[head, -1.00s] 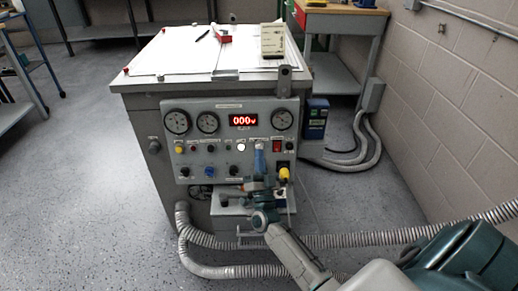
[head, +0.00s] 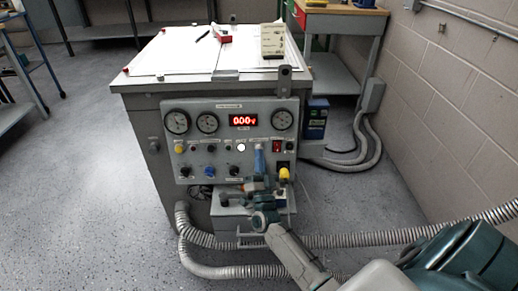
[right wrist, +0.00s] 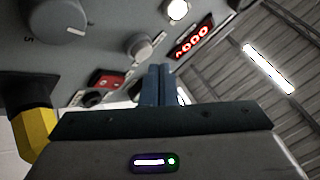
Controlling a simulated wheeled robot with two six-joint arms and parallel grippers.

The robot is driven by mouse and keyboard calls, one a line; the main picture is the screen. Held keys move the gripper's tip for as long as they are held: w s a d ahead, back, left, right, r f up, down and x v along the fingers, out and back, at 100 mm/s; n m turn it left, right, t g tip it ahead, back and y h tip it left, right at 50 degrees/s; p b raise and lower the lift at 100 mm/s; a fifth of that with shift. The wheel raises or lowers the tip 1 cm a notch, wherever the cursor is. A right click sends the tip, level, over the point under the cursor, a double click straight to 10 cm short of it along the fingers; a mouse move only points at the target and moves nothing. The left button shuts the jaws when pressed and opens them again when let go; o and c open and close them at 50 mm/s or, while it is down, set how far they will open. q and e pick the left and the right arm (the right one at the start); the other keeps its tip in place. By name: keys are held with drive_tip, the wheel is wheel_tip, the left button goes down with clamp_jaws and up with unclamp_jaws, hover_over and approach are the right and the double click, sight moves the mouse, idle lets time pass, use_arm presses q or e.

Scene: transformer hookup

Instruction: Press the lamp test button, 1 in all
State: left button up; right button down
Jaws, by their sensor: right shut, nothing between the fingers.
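The control panel (head: 222,165) stands on the front of the grey cabinet. A round white lit button or lamp (head: 241,147) sits in its middle row; it also glows at the top of the right wrist view (right wrist: 178,10). I cannot read its label, so I cannot tell whether it is the lamp test button. My right gripper (head: 259,148) is shut and empty, with its blue fingers upright in front of the panel, just right of the white light. In the right wrist view its fingertips (right wrist: 160,68) are near a grey knob (right wrist: 138,47). Contact cannot be told. My left gripper is not in view.
A red digital display (head: 243,120) and round gauges (head: 177,121) line the panel top. A red rocker switch (head: 277,146) and a yellow part (head: 284,173) are close right of the gripper. Corrugated hoses (head: 350,241) run below. The floor at left is clear.

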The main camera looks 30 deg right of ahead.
drive_tip(key=shift+w+d, duration=0.1)
drive_tip(key=shift+w, duration=0.05)
idle(0.6)
drive_tip(key=shift+w+d+f, duration=0.1)
drive_tip(key=shift+w+d, duration=0.05)
drive_tip(key=shift+w, duration=0.1)
drive_tip(key=shift+w+d, duration=0.2)
drive_tip(key=shift+w, duration=0.15)
idle(0.7)
drive_tip(key=shift+s+a, duration=0.1)
drive_tip(key=shift+s, duration=0.05)
drive_tip(key=shift+s+a, duration=0.35)
drive_tip(key=shift+s, duration=0.25)
drive_tip(key=shift+s+p, duration=0.1)
drive_tip(key=shift+p, duration=0.3)
